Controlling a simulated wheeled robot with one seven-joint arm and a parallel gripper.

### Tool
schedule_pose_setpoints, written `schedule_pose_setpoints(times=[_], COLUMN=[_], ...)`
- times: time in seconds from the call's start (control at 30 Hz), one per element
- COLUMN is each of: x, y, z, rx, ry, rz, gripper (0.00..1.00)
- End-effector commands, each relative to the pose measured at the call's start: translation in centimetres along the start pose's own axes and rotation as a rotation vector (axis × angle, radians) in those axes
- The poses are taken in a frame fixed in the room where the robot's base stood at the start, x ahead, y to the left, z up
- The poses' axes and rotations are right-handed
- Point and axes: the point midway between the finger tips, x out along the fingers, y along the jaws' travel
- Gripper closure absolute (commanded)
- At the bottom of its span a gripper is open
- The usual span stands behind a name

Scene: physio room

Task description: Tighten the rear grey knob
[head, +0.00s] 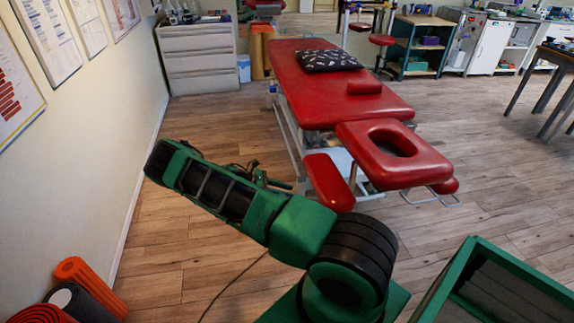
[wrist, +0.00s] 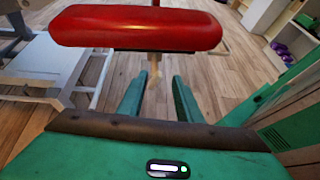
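The red treatment table (head: 345,85) stands in the middle of the head view, with a face-hole headrest (head: 425,165) and a lower red side pad (head: 328,182) at its near end. In the wrist view a red pad (wrist: 135,30) crosses the top of the picture. A small pale upright piece (wrist: 154,66) hangs below it, just beyond my fingertips; I cannot tell whether it is a knob. No grey knob can be made out clearly in either view. My gripper (wrist: 159,82) is open, with nothing visible between its two green fingers. My arm largely hides it in the head view.
The table's pale metal frame (wrist: 62,75) is at the left in the wrist view. Rolled mats (head: 88,285) stand by the left wall. A drawer cabinet (head: 198,58) is at the back left. Wooden floor is clear left of the table.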

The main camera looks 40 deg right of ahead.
Motion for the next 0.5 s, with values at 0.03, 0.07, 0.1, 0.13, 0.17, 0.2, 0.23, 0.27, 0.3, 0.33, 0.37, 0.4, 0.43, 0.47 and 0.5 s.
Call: schedule_pose_setpoints(times=[0.03, 0.07, 0.1, 0.13, 0.17, 0.2, 0.23, 0.27, 0.3, 0.33, 0.37, 0.4, 0.43, 0.47, 0.5], x=[-0.4, -0.5, -0.8, -0.9, -1.1, -1.3, -1.5, -1.7, -1.9, -2.1, -2.3, -2.5, -2.6, -2.8, -3.0], y=[-0.1, -0.2, -0.3, -0.3, -0.5, -0.6, -0.7, -0.8, -0.9, -1.0, -1.1, -1.2, -1.4, -1.5, -1.6], z=[0.7, 1.0, 1.5, 1.8, 2.1, 2.5, 2.9, 3.2, 3.6, 4.0, 4.3, 4.7, 5.0, 5.4, 5.8], rx=[0.02, 0.031, 0.047, 0.059, 0.07, 0.084, 0.096, 0.107, 0.121, 0.132, 0.143, 0.159, 0.169, 0.179, 0.194], ry=[0.015, 0.023, 0.034, 0.041, 0.05, 0.06, 0.068, 0.076, 0.086, 0.093, 0.101, 0.111, 0.118, 0.126, 0.136], rz=[-0.011, -0.018, -0.026, -0.033, -0.039, -0.048, -0.055, -0.061, -0.069, -0.076, -0.082, -0.09, -0.097, -0.104, -0.113], gripper=[0.68, 0.68, 0.68, 0.68, 0.68, 0.68, 0.68, 0.68, 0.68, 0.68, 0.68, 0.68, 0.68, 0.68, 0.68])
